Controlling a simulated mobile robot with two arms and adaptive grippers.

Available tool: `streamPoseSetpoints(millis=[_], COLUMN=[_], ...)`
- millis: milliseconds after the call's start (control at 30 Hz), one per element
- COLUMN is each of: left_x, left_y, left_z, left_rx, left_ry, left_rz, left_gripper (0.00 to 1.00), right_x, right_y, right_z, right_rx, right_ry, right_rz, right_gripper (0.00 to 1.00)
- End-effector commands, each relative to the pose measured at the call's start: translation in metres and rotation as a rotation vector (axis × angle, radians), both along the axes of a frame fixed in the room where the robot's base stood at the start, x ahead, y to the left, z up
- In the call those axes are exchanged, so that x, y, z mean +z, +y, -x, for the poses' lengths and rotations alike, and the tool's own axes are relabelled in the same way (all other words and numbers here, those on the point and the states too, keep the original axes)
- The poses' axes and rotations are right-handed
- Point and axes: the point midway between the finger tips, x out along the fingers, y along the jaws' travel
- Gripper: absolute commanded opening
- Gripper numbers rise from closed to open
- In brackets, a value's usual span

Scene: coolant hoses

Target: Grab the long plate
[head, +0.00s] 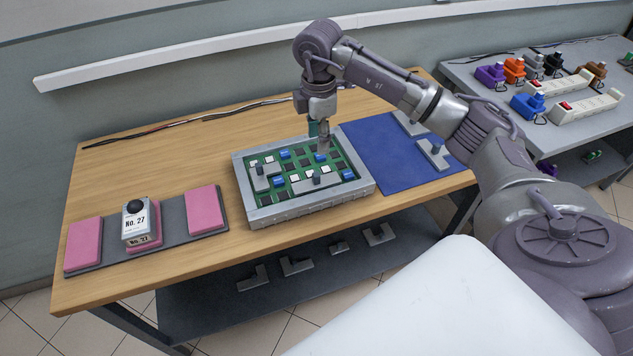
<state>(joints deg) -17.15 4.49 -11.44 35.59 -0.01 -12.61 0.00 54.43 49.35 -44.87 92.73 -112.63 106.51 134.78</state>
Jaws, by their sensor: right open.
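A grey tray (240,190) holds a green board (335,165) with black, white and blue parts. A long grey plate (305,187) with an upright knob lies along the board's near side. Another grey plate (262,183) with a knob lies at the board's left. My right gripper (322,150) points down over the board's far right part, beyond the long plate and apart from it. It is open, its fingers small and partly hard to make out; whether they touch anything there I cannot tell. My left gripper is out of view.
A blue mat (385,155) with grey knobbed plates (433,154) lies right of the tray. A dark mat (175,232) with pink pads and a "No. 27" block (136,222) lies left. Several grey plates (297,265) rest on the lower shelf.

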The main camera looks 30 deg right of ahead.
Motion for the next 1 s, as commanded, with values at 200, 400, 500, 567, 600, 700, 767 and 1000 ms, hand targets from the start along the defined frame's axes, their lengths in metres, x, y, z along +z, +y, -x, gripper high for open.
streamPoseSetpoints(millis=[200,400,500,567,600,700,767,1000], left_x=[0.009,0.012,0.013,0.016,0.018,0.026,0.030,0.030], left_y=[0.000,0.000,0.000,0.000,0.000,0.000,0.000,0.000], left_z=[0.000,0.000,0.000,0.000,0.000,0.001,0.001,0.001], left_rx=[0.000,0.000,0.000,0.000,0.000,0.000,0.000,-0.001], left_ry=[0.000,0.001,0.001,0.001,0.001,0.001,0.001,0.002], left_rz=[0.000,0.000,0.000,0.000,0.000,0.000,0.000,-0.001], left_gripper=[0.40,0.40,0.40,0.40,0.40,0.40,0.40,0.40], right_x=[-0.043,-0.072,-0.078,-0.081,-0.085,-0.099,-0.109,-0.130], right_y=[0.000,0.001,0.001,0.002,0.002,0.004,0.005,0.004], right_z=[0.002,0.000,0.001,0.001,0.001,0.000,-0.001,-0.001], right_rx=[0.000,0.003,0.003,0.003,0.003,0.003,0.004,0.004], right_ry=[0.007,0.002,0.002,0.003,0.004,0.006,0.005,0.001], right_rz=[0.000,-0.003,-0.003,-0.004,-0.003,-0.004,-0.003,-0.003], right_gripper=[0.48,0.48,0.48,0.48,0.48,0.48,0.48,0.48])
